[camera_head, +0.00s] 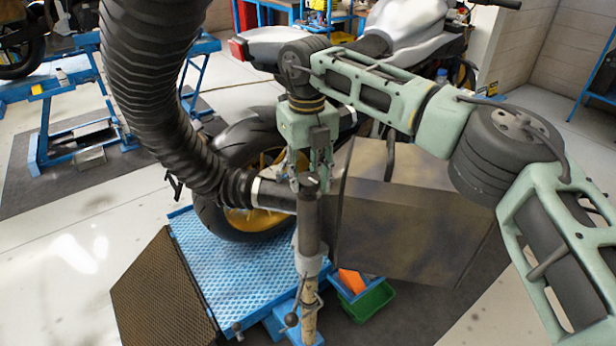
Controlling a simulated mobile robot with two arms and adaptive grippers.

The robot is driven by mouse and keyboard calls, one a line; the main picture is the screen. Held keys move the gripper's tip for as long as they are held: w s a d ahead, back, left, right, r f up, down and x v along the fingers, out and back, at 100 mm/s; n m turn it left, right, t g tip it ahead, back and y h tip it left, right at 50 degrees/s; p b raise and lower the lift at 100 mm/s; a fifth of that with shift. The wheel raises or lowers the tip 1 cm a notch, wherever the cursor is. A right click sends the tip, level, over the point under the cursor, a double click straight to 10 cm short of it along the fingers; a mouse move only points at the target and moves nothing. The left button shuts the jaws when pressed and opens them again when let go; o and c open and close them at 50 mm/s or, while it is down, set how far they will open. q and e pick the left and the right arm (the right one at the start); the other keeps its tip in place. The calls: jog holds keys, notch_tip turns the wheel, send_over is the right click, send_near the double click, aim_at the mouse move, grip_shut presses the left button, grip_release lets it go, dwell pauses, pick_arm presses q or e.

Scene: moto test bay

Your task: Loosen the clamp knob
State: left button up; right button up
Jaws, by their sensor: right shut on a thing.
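My right gripper (310,180) comes down from above, its arm entering from the right. It is shut at the top of the upright stand post (307,225), on a small dark piece that appears to be the clamp knob (312,184). The fingers hide most of this piece. Just left of it, the black nozzle (275,194) of a thick ribbed hose (152,85) meets the post. Lower on the post is a lever with a black ball end (291,320), apart from the gripper. My left gripper is not in view.
A motorcycle's rear wheel (228,205) stands on a blue lift plate (230,285) behind the post. A large dark box (415,225) stands close at the right. A black mesh ramp (160,295) is at the left.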

jog(key=n, duration=0.3)
jog(key=shift+s+a+n, duration=0.15)
jog(key=shift+n, duration=0.25)
jog(key=n, duration=0.3)
jog(key=shift+n, duration=0.3)
jog(key=n, duration=0.4)
jog(key=shift+s+f, duration=0.1)
jog(key=shift+d+n, duration=0.25)
jog(key=shift+n, duration=1.15)
jog(key=shift+f+n, duration=0.1)
jog(key=shift+n, duration=0.2)
jog(key=o, duration=1)
jog(key=shift+s, duration=0.1)
jog(key=shift+o, duration=0.2)
jog(key=shift+r, duration=0.2)
